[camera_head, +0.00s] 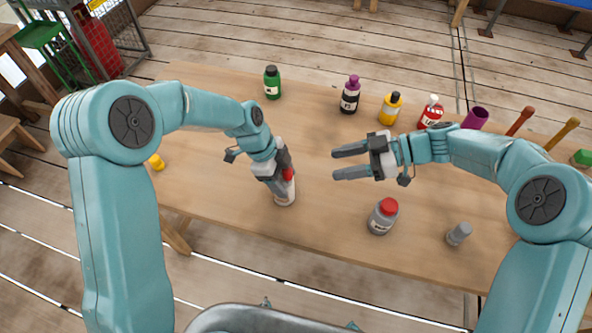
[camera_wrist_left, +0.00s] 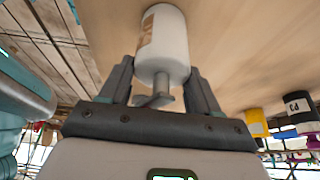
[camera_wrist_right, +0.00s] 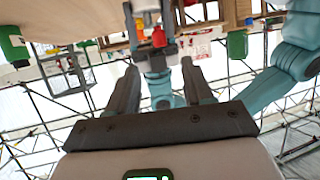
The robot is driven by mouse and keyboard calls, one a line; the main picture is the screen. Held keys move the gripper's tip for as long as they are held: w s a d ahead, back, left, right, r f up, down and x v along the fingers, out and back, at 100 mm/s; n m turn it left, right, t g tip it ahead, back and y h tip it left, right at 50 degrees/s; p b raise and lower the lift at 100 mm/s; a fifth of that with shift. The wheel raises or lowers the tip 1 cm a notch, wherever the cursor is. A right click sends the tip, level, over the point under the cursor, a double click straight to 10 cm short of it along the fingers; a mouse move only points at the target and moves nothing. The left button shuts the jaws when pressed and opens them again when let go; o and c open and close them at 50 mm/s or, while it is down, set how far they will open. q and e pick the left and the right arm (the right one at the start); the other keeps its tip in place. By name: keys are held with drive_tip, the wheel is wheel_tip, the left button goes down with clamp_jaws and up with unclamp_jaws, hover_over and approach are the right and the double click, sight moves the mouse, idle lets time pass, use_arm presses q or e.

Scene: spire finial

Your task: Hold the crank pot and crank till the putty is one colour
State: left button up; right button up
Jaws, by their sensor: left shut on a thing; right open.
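The crank pot (camera_head: 284,191) is a pale, white-grey cylinder with a red part near its top, at the middle of the table's near half. My left gripper (camera_head: 281,172) is shut on it from above left and hides part of it. In the left wrist view the pot (camera_wrist_left: 163,45) sits between the fingers, with a grey bent crank piece (camera_wrist_left: 157,95) at its near end. In the right wrist view its red knob (camera_wrist_right: 159,37) shows beyond my fingers. My right gripper (camera_head: 336,164) is open and empty, to the right of the pot, pointing left. The putty's colour is hidden.
A grey jar with a red lid (camera_head: 381,219) and a small grey cylinder (camera_head: 458,235) stand near the front edge. Green (camera_head: 272,83), purple-capped (camera_head: 350,95), yellow (camera_head: 390,109) and red (camera_head: 431,113) bottles stand along the back.

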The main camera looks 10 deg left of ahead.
sight(285, 175)
drive_tip(key=x, duration=1.1)
drive_tip(key=shift+a+f, duration=0.15)
drive_tip(key=shift+a, duration=0.1)
drive_tip(key=shift+s, duration=0.1)
clamp_jaws()
